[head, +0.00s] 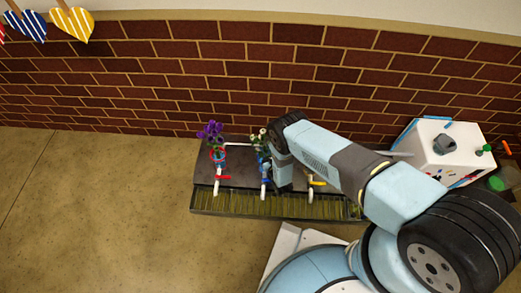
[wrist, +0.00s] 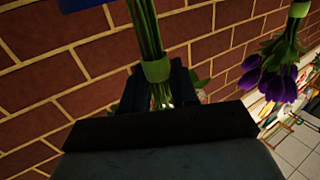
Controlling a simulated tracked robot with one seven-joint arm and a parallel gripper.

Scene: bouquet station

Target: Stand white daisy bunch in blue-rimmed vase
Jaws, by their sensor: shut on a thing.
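My gripper (wrist: 160,92) is shut on the green stems of the daisy bunch (wrist: 146,25), at a light green band. The wrist view looks upside down, so the stems run toward its top edge and their lower ends are out of frame. A blue piece, perhaps the vase rim (wrist: 85,4), shows beside them. In the head view the white daisy heads (head: 261,137) stand upright just left of my wrist, over the blue-rimmed vase's place (head: 264,159). My arm and gripper partly cover it. Whether the stems are inside the vase cannot be told.
A white box (head: 440,160) stands right. A brick wall is close behind.

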